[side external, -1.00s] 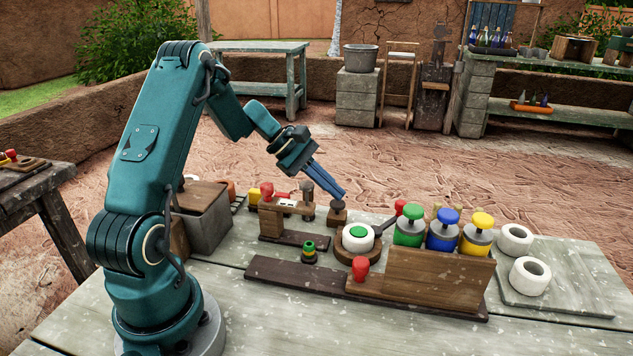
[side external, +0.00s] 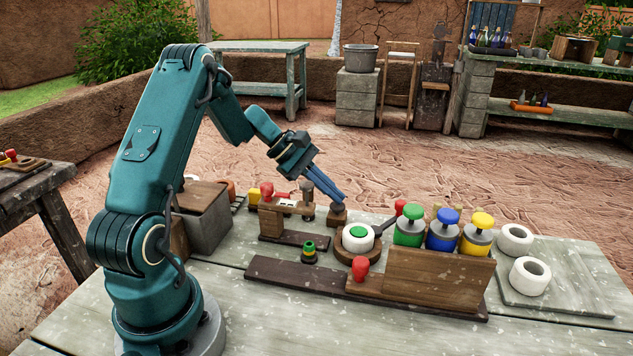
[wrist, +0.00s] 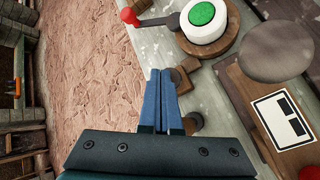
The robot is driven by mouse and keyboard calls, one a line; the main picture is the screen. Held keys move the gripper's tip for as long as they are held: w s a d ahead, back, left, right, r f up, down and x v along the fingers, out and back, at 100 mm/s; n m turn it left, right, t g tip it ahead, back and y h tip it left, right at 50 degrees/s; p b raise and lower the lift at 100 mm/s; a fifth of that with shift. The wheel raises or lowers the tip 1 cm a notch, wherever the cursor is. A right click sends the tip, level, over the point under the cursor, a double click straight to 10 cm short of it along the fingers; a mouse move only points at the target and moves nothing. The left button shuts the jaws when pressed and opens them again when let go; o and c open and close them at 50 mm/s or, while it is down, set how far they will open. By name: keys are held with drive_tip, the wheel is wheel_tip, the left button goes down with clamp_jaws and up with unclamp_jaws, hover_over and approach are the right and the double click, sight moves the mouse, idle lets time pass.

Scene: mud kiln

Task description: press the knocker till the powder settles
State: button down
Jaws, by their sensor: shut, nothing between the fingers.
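My gripper (side external: 341,200) is shut and empty, its blue fingers slanting down to the right. In the wrist view the two fingers (wrist: 160,74) lie side by side. Their tips are at the small dark knob on a brown block (side external: 338,217), which looks to be the knocker; I cannot tell whether they touch it. In the wrist view part of this block (wrist: 183,80) shows beside the fingers. Right of it, a white cup with a green top (side external: 357,233) sits on a round wooden base.
Green, blue and yellow capped jars (side external: 443,230) stand behind a wooden board at the right. Two white rings (side external: 530,275) lie on a slab beyond. A wooden stand with a red knob (side external: 267,190) is left of the gripper.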

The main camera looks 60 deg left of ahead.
sight(332, 204)
drive_tip(key=shift+f, duration=0.4)
drive_tip(key=shift+r, duration=0.1)
idle(0.5)
drive_tip(key=shift+r, duration=1.25)
drive_tip(key=shift+r, duration=2.5)
